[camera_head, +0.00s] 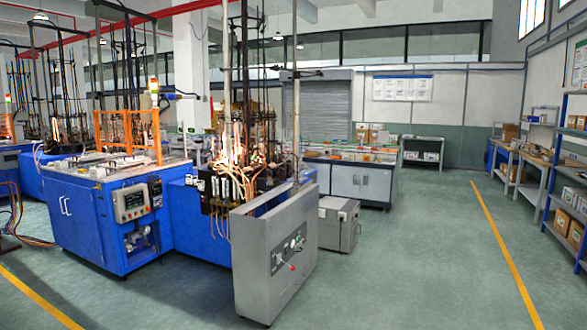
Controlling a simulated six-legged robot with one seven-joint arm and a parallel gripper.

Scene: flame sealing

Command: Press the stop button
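A blue flame-sealing machine (85,225) stands at the left centre. On its front is a control panel (132,201) with a small display and small buttons, too small to tell apart. A small dark box with controls (156,190) sits just right of that panel. A grey cabinet (262,262) stands in front of the machine's right end. Its face carries gauges, knobs and a small red part (291,267). I cannot tell which control is the stop button. My gripper is not in view.
Open green floor (420,270) lies in front and to the right. A grey box (338,224) stands beside the cabinet. Workbenches (350,180) are behind it. Shelves with boxes (568,208) line the right wall. Hoses (20,215) hang at the far left.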

